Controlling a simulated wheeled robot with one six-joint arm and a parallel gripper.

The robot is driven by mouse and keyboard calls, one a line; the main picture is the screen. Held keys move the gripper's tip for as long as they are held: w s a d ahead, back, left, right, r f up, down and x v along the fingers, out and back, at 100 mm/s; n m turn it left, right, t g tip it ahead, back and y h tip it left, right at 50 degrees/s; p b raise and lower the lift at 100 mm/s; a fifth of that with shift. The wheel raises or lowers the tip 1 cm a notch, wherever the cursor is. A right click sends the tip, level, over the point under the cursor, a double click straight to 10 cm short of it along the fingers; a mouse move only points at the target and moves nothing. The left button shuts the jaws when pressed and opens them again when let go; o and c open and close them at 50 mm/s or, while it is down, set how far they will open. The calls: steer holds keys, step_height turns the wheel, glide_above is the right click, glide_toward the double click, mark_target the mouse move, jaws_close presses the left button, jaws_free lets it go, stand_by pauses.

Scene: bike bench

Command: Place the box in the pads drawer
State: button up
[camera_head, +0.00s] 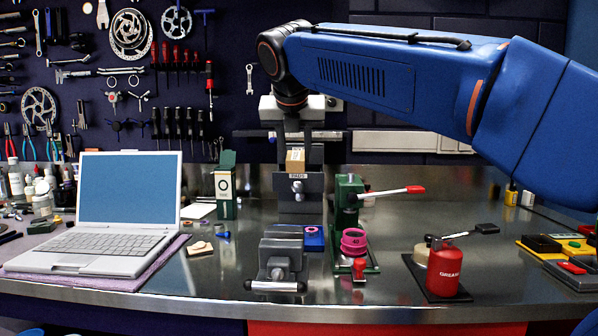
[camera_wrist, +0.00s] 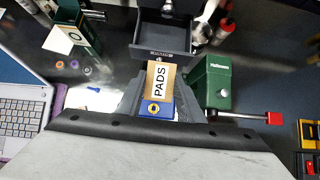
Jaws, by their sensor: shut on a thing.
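My gripper (camera_head: 296,158) is shut on a small tan box (camera_head: 295,162). In the wrist view the box (camera_wrist: 158,82) carries a white label reading PADS and sits between my gripper's fingers (camera_wrist: 157,98). The drawer (camera_head: 299,199), with a label and a round knob on its dark front, stands at the back of the bench. In the wrist view the drawer (camera_wrist: 164,44) is pulled open and its visible interior looks empty. The box appears just in front of or above the drawer front. The exact height gap cannot be told.
A green press with a red-tipped lever (camera_head: 348,200) stands right of the drawer. A green-and-white carton (camera_head: 225,190) stands to its left. A grey vise (camera_head: 283,252) and blue box (camera_head: 314,239) are in front. A laptop (camera_head: 128,205) and red grease can (camera_head: 444,270) lie farther out.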

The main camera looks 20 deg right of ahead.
steer(key=w+d, duration=0.1)
steer(key=w, duration=0.2)
steer(key=w+d+f, duration=0.1)
steer(key=w, duration=0.3)
steer(key=w+d+f, duration=0.1)
steer(key=w, duration=0.3)
steer(key=shift+w+d+f, duration=0.1)
steer(key=shift+d+f, duration=0.15)
steer(key=shift+d, duration=0.15)
steer(key=shift+w+d+f, duration=0.1)
steer(key=shift+w+f, duration=0.15)
steer(key=shift+f, duration=0.55)
steer(key=shift+w+f, duration=0.2)
steer(key=shift+f, duration=0.55)
steer(key=shift+w+f+g, duration=0.1)
steer(key=shift+w+g, duration=0.05)
steer(key=shift+g, duration=0.15)
steer(key=shift+g, duration=0.3)
steer(key=shift+w+d+g+y, duration=0.15)
steer(key=shift+g+y, duration=0.25)
steer(key=shift+g, duration=0.4)
steer(key=shift+w, duration=0.1)
steer(key=shift+f, duration=0.65)
